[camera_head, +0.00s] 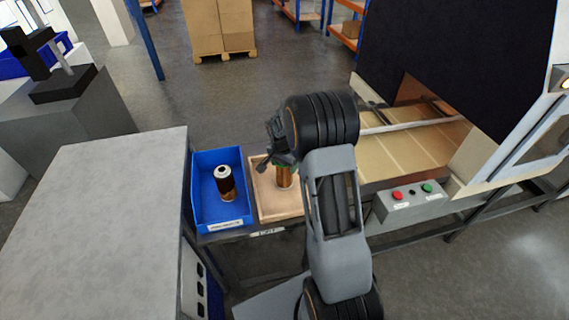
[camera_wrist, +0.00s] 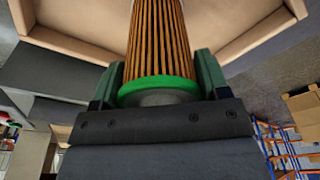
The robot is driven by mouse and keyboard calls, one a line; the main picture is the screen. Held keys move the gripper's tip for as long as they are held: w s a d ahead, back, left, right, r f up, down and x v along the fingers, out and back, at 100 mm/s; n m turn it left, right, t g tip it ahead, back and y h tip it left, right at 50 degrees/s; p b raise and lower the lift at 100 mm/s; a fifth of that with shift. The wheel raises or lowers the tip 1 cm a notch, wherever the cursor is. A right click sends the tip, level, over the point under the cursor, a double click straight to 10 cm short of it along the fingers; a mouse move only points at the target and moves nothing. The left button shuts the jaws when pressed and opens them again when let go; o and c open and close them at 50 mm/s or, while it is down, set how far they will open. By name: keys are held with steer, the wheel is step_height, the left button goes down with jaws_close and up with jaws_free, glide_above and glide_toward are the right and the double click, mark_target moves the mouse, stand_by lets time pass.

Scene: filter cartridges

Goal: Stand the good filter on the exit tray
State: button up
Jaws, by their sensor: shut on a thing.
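A filter (camera_wrist: 157,45) with orange-brown pleats and a green end ring (camera_wrist: 158,88) is between the two fingers of my gripper (camera_wrist: 160,90), which is shut on it. In the head view the filter (camera_head: 284,178) is partly hidden by my gripper (camera_head: 281,160). It stands upright in or just above the light wooden tray (camera_head: 283,215); I cannot tell whether its base touches. In the wrist view the tray's rim (camera_wrist: 70,45) surrounds the far end of the filter.
A blue bin (camera_head: 208,221) left of the tray holds another filter (camera_head: 224,183), dark brown with a white top. A grey table (camera_head: 100,220) stands further left. A box with red and green buttons (camera_head: 411,201) and a large machine (camera_head: 500,90) are on the right.

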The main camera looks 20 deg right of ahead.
steer(key=shift+f, duration=0.15)
steer(key=o, duration=1)
steer(key=shift+c, duration=0.2)
